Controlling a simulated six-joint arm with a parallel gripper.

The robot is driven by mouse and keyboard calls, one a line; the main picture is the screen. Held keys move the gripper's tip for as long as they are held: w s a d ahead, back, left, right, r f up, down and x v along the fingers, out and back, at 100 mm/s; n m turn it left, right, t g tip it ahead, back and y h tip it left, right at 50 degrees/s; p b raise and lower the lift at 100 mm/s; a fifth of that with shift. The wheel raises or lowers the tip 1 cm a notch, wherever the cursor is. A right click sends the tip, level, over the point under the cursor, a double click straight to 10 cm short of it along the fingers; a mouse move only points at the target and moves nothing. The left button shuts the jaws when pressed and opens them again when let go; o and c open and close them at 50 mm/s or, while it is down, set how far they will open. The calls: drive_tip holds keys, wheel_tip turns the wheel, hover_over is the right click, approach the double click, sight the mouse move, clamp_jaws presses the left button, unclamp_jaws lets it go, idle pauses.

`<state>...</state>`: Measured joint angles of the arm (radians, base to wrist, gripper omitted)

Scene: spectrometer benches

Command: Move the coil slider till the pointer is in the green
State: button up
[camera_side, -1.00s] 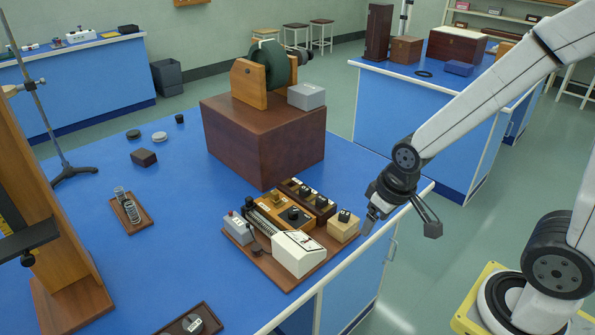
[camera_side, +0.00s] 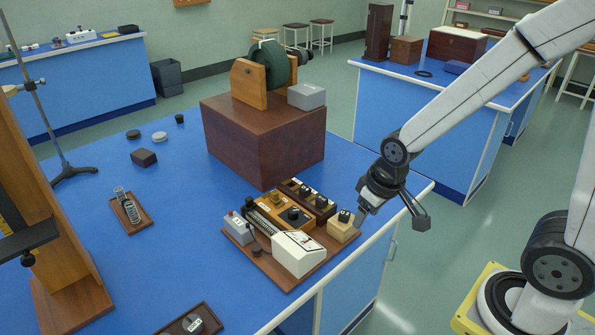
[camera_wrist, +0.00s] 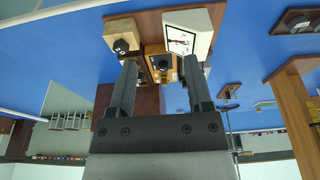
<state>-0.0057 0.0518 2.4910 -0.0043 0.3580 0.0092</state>
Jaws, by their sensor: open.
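The white meter (camera_side: 298,254) stands at the front of a wooden board on the blue bench. Its face shows in the wrist view (camera_wrist: 181,40) with a dark pointer and reddish marks; I cannot make out a green zone. A dark ribbed coil (camera_side: 267,224) lies behind the meter, running back along the board. A small dark knob (camera_side: 257,249), perhaps the slider's, is at the coil's front left. My gripper (camera_side: 392,215) is open and empty, right of the board near the bench edge. In the wrist view, my spread fingers (camera_wrist: 161,70) point toward the board; the coil is largely hidden there.
A pale wooden box with a black knob (camera_side: 343,226) is the board item closest to my gripper. A grey box (camera_side: 238,229) stands at the board's left. A large brown box (camera_side: 264,145) rises behind.

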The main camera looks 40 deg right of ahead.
drive_tip(key=w+a+f, duration=0.1)
drive_tip(key=w+a, duration=0.1)
drive_tip(key=w, duration=1.5)
drive_tip(key=t, duration=0.2)
approach(249, 198)
drive_tip(key=f, duration=0.1)
drive_tip(key=shift+w+f, duration=0.15)
drive_tip(key=shift+w, duration=0.25)
drive_tip(key=shift+f, duration=0.15)
drive_tip(key=shift+x, duration=3.75)
drive_tip(key=shift+s, duration=0.1)
clamp_jaws()
